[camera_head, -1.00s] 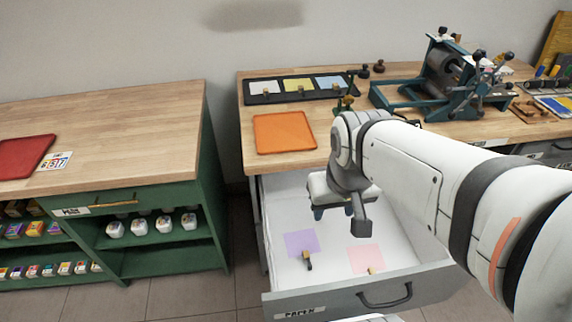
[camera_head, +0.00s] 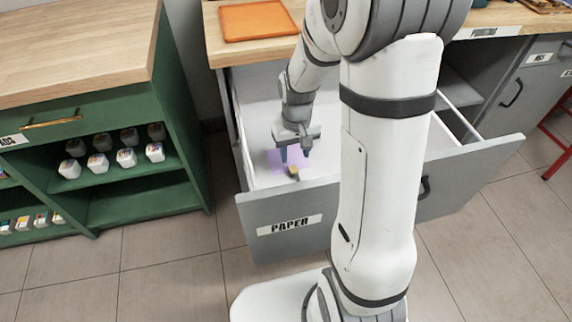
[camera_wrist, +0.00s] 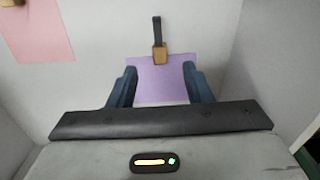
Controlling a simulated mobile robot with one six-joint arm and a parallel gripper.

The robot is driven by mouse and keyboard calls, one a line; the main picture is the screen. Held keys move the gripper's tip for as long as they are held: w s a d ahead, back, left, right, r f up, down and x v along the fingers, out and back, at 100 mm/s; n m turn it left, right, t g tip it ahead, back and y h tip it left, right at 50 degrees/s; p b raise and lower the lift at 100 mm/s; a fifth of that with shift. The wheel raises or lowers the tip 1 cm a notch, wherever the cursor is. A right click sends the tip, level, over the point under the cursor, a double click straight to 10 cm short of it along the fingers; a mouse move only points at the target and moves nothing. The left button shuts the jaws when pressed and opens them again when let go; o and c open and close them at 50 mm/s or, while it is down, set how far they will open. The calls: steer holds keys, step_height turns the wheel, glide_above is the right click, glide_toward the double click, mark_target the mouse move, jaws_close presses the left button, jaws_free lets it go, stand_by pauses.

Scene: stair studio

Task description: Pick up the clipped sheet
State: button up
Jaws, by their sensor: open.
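The purple sheet (camera_wrist: 160,80) lies on the white floor of the open paper drawer. A clip with a tan block and a dark handle (camera_wrist: 159,48) sits at its edge. In the head view the purple sheet (camera_head: 276,163) and its clip (camera_head: 293,172) show beside and under my gripper (camera_head: 294,155). In the wrist view my gripper (camera_wrist: 160,85) is open, with one blue finger on each side of the sheet and the clip beyond the fingertips. Nothing is between the fingers but the sheet below. I cannot tell the exact height of the fingertips.
The drawer front labelled PAPER (camera_head: 290,224) and the drawer walls surround the gripper. A pink sheet (camera_wrist: 35,30) lies in the drawer, at upper left in the wrist view. An orange tray (camera_head: 260,20) is on the worktop above. A green cabinet (camera_head: 185,120) stands at left.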

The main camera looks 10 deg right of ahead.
mark_target(295, 172)
step_height(295, 172, down, 8)
steer(key=b, duration=0.3)
steer(key=shift+r, duration=0.2)
jaws_close()
stand_by(0.3)
